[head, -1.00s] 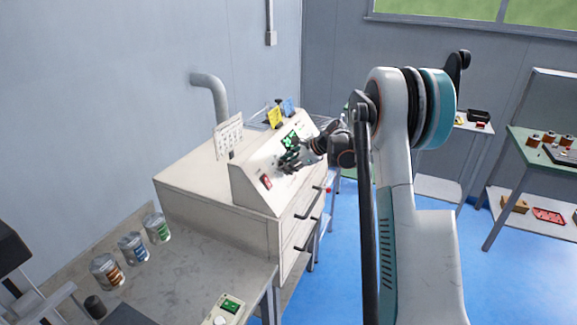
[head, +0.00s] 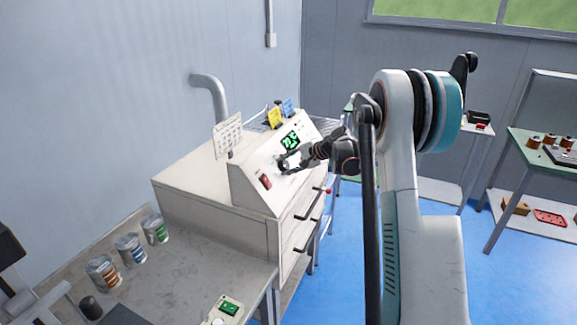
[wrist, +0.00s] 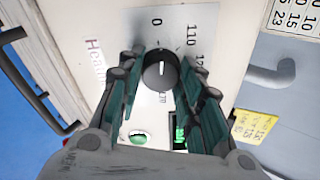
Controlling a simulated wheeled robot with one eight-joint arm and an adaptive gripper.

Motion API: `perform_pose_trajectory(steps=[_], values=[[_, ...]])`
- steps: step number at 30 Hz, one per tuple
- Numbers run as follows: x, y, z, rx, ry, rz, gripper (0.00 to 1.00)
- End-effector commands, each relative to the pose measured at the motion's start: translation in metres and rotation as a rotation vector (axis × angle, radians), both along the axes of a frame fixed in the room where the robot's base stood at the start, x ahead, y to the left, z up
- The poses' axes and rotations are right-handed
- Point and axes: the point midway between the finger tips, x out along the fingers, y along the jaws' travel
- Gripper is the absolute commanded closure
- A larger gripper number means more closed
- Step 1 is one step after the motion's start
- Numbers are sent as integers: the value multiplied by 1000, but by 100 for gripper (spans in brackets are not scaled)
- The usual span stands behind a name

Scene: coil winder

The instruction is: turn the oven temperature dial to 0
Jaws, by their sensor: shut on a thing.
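The oven temperature dial (wrist: 159,70) is a round black knob on the cream sloped panel (head: 248,180) of the oven (head: 200,182). Its printed scale shows 0 above it and 110 to the upper right in the wrist view. A short white mark on the knob points up, roughly towards the 0; its exact setting is hard to read. My gripper (wrist: 160,72) has its two dark green fingers on either side of the dial and is shut on it. In the head view my gripper (head: 285,165) is at the panel, covering most of the dial.
A green lit display (head: 290,141) and a red switch (head: 265,181) flank the dial on the panel. Yellow (head: 273,117) and blue cards stand behind the panel. Drawer handles (head: 306,236) stick out at the front. Several cans (head: 131,248) stand on the grey bench at left.

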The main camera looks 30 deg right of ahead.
Motion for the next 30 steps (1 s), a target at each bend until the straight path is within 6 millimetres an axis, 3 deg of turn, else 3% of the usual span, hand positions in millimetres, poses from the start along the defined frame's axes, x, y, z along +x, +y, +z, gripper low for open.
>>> perform_pose_trajectory(steps=[24,25,27,30], values=[[0,0,-1,-72,-54,72,90],[0,0,-1,-72,-54,72,60],[0,0,-1,-72,-54,72,46],[0,0,-1,-71,-54,71,46]])
